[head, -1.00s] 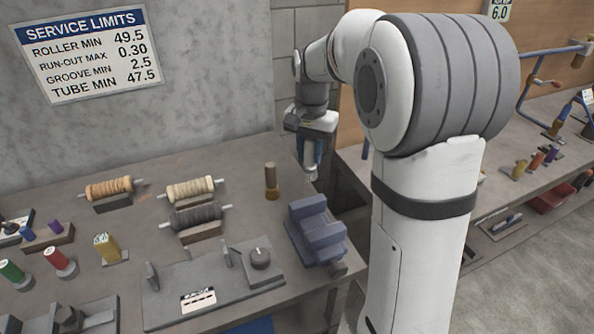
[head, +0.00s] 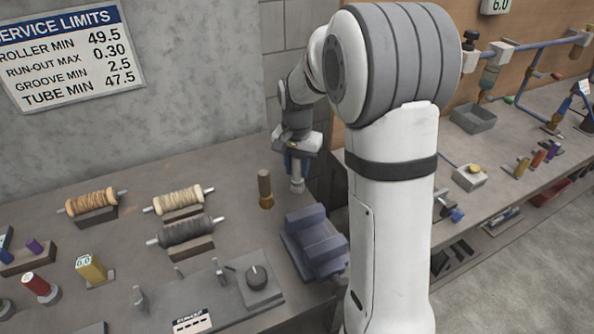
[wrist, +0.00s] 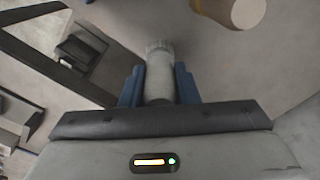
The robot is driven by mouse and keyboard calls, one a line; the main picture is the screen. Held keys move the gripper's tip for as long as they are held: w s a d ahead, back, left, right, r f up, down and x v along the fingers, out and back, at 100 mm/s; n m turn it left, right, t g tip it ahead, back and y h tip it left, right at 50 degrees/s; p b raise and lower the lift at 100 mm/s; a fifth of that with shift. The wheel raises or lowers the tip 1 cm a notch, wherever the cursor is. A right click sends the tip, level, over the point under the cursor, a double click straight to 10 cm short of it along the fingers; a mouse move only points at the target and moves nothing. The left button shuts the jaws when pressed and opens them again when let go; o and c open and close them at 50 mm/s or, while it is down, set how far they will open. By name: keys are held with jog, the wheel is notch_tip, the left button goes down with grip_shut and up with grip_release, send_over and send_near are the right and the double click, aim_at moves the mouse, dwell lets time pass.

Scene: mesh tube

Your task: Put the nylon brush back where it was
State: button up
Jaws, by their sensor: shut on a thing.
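My gripper (wrist: 160,86) is shut on a pale grey cylinder with a whitish, bristle-like end, which looks like the nylon brush (wrist: 159,62). In the head view my gripper (head: 298,160) points down over the back right corner of the grey bench. The brush (head: 297,184) hangs upright below it, its lower end close to the bench top; I cannot tell whether it touches. A brown-handled brush with a brass-coloured base (head: 265,188) stands upright just left of it. This brush also shows at the top of the wrist view (wrist: 238,10).
A blue-grey vise (head: 314,242) sits in front of the gripper. Several wound rollers on stands (head: 180,198) lie to the left, with a knobbed fixture (head: 250,285) nearer. Bare bench top lies behind the rollers.

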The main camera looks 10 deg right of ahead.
jog(key=shift+f, duration=0.95)
jog(key=o, duration=1)
jog(key=shift+r, duration=0.1)
